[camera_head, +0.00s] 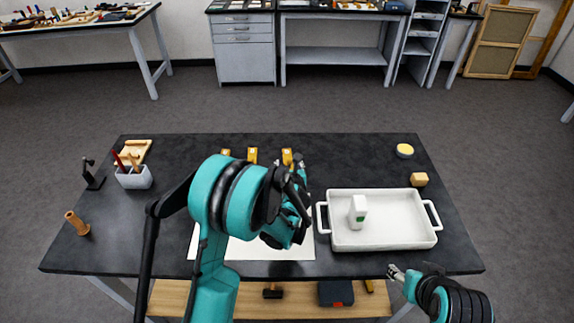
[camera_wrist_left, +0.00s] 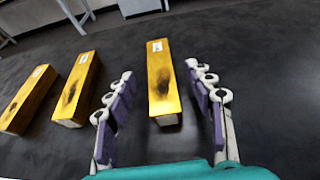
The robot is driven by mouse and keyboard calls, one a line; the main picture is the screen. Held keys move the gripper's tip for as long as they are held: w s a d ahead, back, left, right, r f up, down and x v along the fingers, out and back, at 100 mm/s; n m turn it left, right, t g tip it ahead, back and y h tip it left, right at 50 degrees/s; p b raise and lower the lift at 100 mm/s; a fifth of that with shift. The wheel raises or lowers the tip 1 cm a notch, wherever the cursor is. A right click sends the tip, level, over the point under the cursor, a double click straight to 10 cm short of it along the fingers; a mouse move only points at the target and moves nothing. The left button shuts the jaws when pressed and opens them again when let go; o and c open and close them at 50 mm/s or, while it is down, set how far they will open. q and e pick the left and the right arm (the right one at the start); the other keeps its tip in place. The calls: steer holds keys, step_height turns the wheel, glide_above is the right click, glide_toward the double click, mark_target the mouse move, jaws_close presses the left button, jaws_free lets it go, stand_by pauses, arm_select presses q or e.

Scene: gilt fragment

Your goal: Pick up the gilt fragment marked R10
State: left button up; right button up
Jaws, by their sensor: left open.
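Three gilt fragments lie in a row on the dark table: a left one (camera_head: 225,153), a middle one (camera_head: 252,156) and a right one (camera_head: 287,157). In the left wrist view the left (camera_wrist_left: 25,100), middle (camera_wrist_left: 77,90) and right (camera_wrist_left: 161,85) ones are gold bars with dark patches. Each has a small white label, too small to read, so I cannot tell which is R10. My left gripper (camera_wrist_left: 160,84) is open, with the right fragment seen between its fingers without visible contact. My right gripper (camera_head: 397,273) is at the table's front edge; its jaw opening is unclear.
A white tray (camera_head: 384,243) holding a white bottle (camera_head: 358,212) stands right of my left arm. A white sheet (camera_head: 262,250) lies under that arm. A pen holder (camera_head: 134,179) and a wooden cylinder (camera_head: 77,223) are at left.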

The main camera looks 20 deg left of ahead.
mark_target(288, 161)
arm_select(q)
steer(key=b+x, duration=0.1)
steer(key=x, duration=0.3)
steer(key=shift+w+f, duration=0.1)
steer(key=shift+f, duration=0.1)
steer(key=shift+r, duration=0.15)
steer(key=shift+c, duration=0.5)
jaws_close()
